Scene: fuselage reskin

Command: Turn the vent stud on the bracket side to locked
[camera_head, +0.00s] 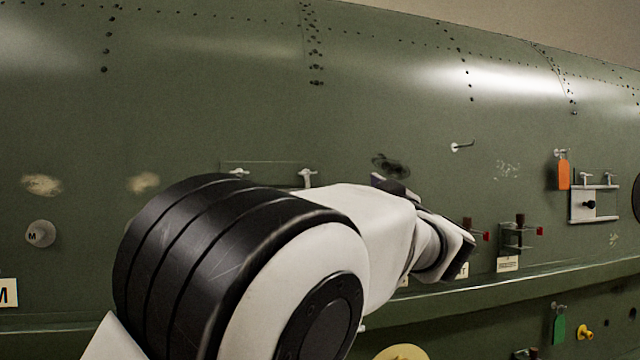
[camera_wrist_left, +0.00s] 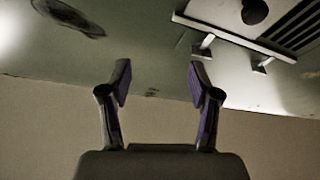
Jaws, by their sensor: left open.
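In the head view two pale T-shaped studs stand at the top edge of a vent panel, one stud (camera_head: 307,178) on the right and one stud (camera_head: 240,172) on the left. My arm hides most of the panel. In the upside-down left wrist view, the louvred vent (camera_wrist_left: 295,28) shows at upper right with the nearer stud (camera_wrist_left: 203,43) and the farther stud (camera_wrist_left: 262,65). My left gripper (camera_wrist_left: 160,78) is open and empty, apart from both studs. In the head view only a purple and black bit of it shows past my arm. My right gripper is out of view.
A dark smudge (camera_head: 390,165) is on the green skin right of the vent. Brackets with red ends (camera_head: 516,237) stand farther right. A small plate with a black knob (camera_head: 590,204) and an orange tag (camera_head: 564,175) are at far right. A ledge (camera_head: 560,277) runs below.

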